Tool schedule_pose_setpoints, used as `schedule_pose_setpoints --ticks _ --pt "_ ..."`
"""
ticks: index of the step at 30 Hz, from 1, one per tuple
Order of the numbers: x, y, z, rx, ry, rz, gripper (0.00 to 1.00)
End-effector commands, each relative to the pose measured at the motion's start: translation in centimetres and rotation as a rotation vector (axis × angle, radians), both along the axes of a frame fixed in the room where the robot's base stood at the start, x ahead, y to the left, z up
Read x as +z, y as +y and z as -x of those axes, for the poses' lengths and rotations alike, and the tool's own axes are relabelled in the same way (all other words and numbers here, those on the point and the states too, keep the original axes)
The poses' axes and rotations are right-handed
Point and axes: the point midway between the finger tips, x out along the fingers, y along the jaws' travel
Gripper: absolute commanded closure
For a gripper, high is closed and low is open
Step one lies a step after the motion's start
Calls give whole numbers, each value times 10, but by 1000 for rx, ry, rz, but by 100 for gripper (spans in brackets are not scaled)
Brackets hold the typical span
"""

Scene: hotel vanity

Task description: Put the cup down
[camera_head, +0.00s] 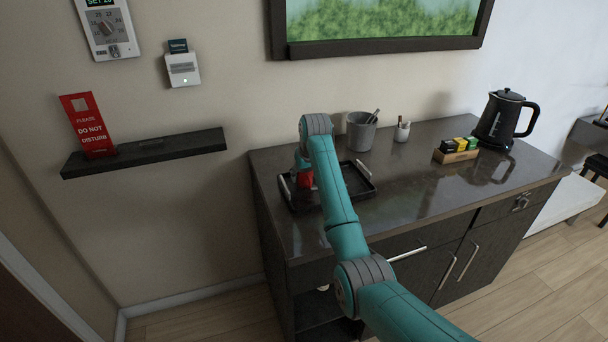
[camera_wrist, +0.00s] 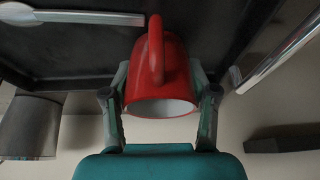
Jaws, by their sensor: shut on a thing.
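A red cup (camera_wrist: 160,78) with a white inside is between the two fingers of my gripper (camera_wrist: 160,100) in the wrist view. The fingers press on its sides, and its handle faces the wrist camera. In the head view the red cup (camera_head: 305,179) shows partly behind my arm, over the left part of a black tray (camera_head: 360,187). The tray has metal handles and lies on the dark vanity top (camera_head: 420,190). I cannot tell whether the cup touches the tray. My gripper is mostly hidden by my arm in the head view.
A grey bucket (camera_head: 361,132) and a small holder (camera_head: 402,131) stand behind the tray. A box of packets (camera_head: 456,151) and a black kettle (camera_head: 504,118) stand to the right. A spoon (camera_wrist: 70,17) lies on the tray. A wall shelf (camera_head: 150,150) is at left.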

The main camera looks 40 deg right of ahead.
Motion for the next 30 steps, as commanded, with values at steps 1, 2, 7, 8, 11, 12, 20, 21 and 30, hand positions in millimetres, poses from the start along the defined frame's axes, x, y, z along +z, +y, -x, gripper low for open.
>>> schedule_pose_setpoints --ticks 1,2,7,8,11,12,20,21,30 --pt "-2 0 0 0 1 0 81" --pt "-2 0 0 0 1 0 38" --pt "-1 0 0 0 1 0 17" --pt "-1 0 0 0 1 0 17" --pt "-1 0 0 0 1 0 17" --pt "-1 0 0 0 1 0 17" --pt "14 1 4 0 -2 1 17" --pt "20 2 7 0 -3 1 17" --pt "75 8 29 0 -2 1 17"
